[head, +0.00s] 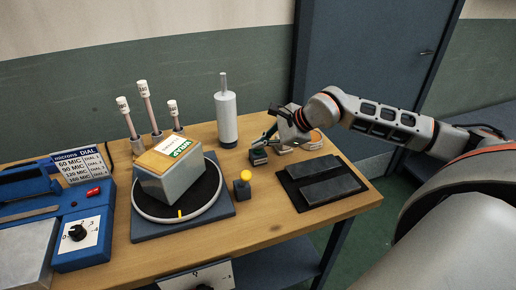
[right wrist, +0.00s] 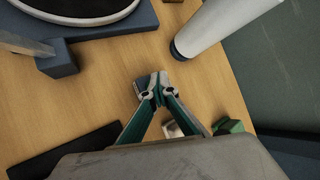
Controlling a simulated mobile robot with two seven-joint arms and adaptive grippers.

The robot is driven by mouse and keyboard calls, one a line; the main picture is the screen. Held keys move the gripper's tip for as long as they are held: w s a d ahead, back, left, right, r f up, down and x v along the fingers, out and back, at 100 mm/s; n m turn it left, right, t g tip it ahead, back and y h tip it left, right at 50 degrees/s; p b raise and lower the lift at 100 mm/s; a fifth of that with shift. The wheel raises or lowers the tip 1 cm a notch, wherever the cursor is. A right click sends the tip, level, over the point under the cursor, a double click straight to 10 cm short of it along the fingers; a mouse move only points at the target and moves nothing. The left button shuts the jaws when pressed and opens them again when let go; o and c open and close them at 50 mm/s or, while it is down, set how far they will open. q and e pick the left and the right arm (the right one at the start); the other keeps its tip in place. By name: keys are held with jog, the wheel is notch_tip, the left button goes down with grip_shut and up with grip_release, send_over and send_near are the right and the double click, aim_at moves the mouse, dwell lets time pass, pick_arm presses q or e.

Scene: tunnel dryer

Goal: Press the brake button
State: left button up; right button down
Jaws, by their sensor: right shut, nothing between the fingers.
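A round yellow button (head: 246,175) tops a small dark block (head: 242,190) on the bench, right of the turntable. No label names either block as the brake. My left gripper is out of view.
The turntable (head: 143,211) carries a box (head: 170,178) marked WRAP. Dark slabs lie on a black mat (head: 284,180) at the right. A blue machine (head: 82,235) is at the left. The front centre is clear.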

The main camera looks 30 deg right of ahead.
aim_at(260, 151)
jog(key=shift+f, duration=0.1)
jog(key=shift+r+p, duration=0.45)
jog(key=shift+r, duration=0.55)
jog(key=shift+r+p, duration=1.45)
jog(key=shift+r, duration=1.1)
jog(key=shift+f, duration=0.1)
